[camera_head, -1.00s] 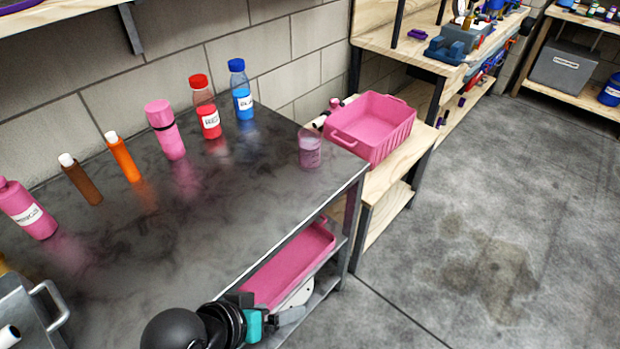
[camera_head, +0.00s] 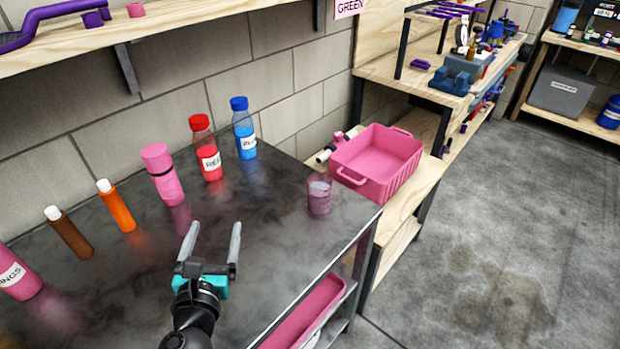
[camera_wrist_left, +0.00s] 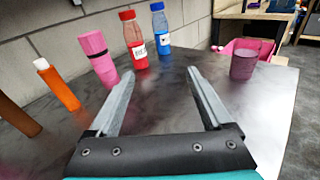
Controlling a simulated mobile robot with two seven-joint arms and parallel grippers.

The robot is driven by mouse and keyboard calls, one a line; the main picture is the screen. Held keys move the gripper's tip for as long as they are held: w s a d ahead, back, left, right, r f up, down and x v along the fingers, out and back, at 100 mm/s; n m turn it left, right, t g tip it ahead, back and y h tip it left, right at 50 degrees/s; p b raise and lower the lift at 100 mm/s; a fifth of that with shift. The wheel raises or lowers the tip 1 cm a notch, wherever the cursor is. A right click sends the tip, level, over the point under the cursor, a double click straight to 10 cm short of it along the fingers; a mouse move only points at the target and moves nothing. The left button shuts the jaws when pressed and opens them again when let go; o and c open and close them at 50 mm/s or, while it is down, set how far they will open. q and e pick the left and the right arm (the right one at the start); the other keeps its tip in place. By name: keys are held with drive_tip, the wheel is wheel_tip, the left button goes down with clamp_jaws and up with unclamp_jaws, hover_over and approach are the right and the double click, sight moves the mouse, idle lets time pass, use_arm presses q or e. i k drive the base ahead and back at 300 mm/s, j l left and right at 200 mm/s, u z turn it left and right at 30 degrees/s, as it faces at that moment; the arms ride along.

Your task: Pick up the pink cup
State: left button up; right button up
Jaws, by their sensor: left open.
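The pink cup (camera_head: 319,195) is translucent and stands upright near the right end of the dark metal table (camera_head: 270,215). In the left wrist view the cup (camera_wrist_left: 244,62) is at the upper right, beyond the right finger. My left gripper (camera_head: 213,240) is open and empty above the table, left of the cup and nearer to me, apart from it. Its two grey fingers (camera_wrist_left: 158,85) also show in the left wrist view, with nothing between them. My right gripper is in neither view.
Along the wall stand a blue bottle (camera_head: 243,130), a red bottle (camera_head: 206,150), a pink flask (camera_head: 163,175), an orange tube (camera_head: 117,206) and a brown tube (camera_head: 69,233). A pink crate (camera_head: 376,160) sits beyond the table's right end. The tabletop between gripper and cup is clear.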

sight(320, 184)
drive_tip(key=i+j, duration=0.15)
drive_tip(key=i+l, duration=0.1)
drive_tip(key=l, duration=0.3)
drive_tip(key=i+l, duration=0.15)
drive_tip(key=l, duration=0.2)
drive_tip(key=i+l+u, duration=0.1)
drive_tip(key=l, duration=0.3)
drive_tip(key=i+l, duration=0.1)
drive_tip(key=l, duration=0.3)
